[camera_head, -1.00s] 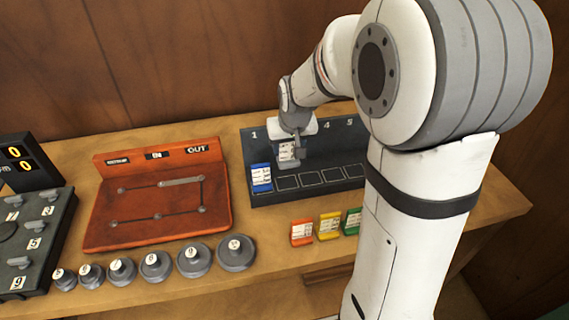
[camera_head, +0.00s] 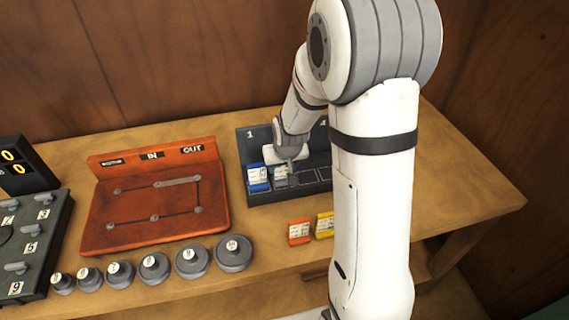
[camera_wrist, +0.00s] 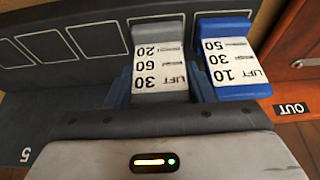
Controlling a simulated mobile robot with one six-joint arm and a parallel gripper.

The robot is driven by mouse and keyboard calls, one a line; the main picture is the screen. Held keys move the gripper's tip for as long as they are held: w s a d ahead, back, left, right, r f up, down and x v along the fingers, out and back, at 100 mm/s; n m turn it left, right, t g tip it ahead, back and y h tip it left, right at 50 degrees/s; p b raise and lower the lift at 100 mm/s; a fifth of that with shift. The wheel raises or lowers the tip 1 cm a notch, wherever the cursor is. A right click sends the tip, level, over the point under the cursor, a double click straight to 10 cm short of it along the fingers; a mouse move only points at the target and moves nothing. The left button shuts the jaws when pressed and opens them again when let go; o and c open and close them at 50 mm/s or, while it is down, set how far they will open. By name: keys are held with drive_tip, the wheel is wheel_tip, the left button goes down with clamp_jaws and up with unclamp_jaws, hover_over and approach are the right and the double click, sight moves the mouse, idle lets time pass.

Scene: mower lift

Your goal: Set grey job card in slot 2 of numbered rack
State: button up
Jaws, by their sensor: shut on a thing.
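The grey job card (camera_head: 281,175) is upright at the second place of the dark numbered rack (camera_head: 250,151), right beside the blue card (camera_head: 257,175) in slot 1. My gripper (camera_head: 288,170) is over it, shut on it. In the wrist view the grey card (camera_wrist: 159,62) reads LIFT 30 60 20 and stands about level with the blue card (camera_wrist: 229,62). My gripper (camera_wrist: 160,98) covers its near end. Whether the card's foot touches the slot floor is hidden.
Empty slots (camera_head: 316,174) lie to the right of the grey card. A red card (camera_head: 299,231) and a yellow card (camera_head: 324,225) lie in front of the rack. An orange panel (camera_head: 155,215) stands to the left, with several round weights (camera_head: 192,261) in front of it.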

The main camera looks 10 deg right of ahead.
drive_tip(key=shift+f, duration=0.2)
drive_tip(key=o, duration=0.7)
drive_tip(key=shift+r, duration=0.1)
drive_tip(key=shift+r, duration=0.4)
drive_tip(key=b+v, duration=0.1)
drive_tip(key=v, duration=1)
drive_tip(key=s+r, duration=0.2)
drive_tip(key=s, duration=0.8)
drive_tip(key=s+r+g, duration=0.1)
drive_tip(key=s+r, duration=0.1)
drive_tip(key=s, duration=0.8)
drive_tip(key=shift+d+r, duration=0.25)
drive_tip(key=shift+r, duration=0.05)
